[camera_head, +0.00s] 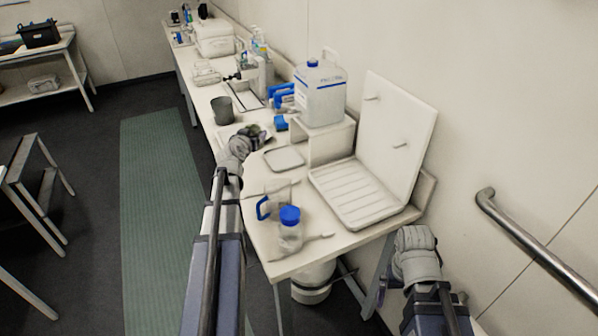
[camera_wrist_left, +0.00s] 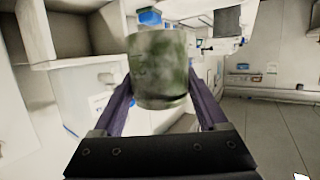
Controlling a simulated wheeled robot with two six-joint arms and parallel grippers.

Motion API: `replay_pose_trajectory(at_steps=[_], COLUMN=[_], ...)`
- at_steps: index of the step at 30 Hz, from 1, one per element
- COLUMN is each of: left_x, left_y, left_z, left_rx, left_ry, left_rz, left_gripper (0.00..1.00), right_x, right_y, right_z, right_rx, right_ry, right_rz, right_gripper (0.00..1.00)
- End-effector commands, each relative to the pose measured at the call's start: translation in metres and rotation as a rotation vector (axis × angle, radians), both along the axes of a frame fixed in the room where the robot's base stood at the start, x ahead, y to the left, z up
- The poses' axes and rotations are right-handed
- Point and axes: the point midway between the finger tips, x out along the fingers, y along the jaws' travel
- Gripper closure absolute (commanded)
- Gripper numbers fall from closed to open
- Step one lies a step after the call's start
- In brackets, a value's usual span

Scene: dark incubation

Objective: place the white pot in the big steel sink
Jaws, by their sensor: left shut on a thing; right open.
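A mottled green-grey cylinder (camera_wrist_left: 160,68), blurred, is between the fingers of my left gripper (camera_wrist_left: 160,98) in the left wrist view. The gripper is shut on it. In the head view this gripper (camera_head: 258,134) is over the counter, and the held thing shows only as a dark green patch. I cannot make out a clearly white pot. A basin that looks like the steel sink (camera_head: 243,97) is set in the counter beyond the left gripper.
A dark grey cup (camera_head: 222,111) stands near the counter's left edge, between gripper and basin. A large blue-capped jug (camera_head: 321,95) stands on a raised box. A white drying rack (camera_head: 360,193), a blue-lidded jar (camera_head: 290,233) and a blue-handled jug (camera_head: 277,199) occupy the near counter.

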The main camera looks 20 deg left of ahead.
Motion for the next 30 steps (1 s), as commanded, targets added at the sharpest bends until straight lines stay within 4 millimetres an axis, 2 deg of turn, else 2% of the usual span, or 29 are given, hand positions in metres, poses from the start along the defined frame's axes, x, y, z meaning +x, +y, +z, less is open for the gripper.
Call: replay_pose_trajectory(at_steps=[1,6,17,30], left_x=[0.000,0.000,0.000,0.000], left_y=[0.000,0.000,0.000,0.000], left_z=[-0.011,-0.026,-0.034,-0.092], left_rx=[0.000,0.000,0.000,0.000], left_ry=[0.000,0.000,0.000,0.000], left_rz=[0.000,0.000,0.000,0.000], left_gripper=[0.84,0.84,0.84,0.84], right_x=[0.000,0.000,0.000,0.000], right_y=[0.000,0.000,0.000,0.000], right_z=[-0.011,-0.026,-0.034,-0.092], right_rx=[0.000,0.000,0.000,0.000], right_ry=[0.000,0.000,0.000,0.000], right_rz=[0.000,0.000,0.000,0.000], right_gripper=[0.00,0.00,0.00,0.00])
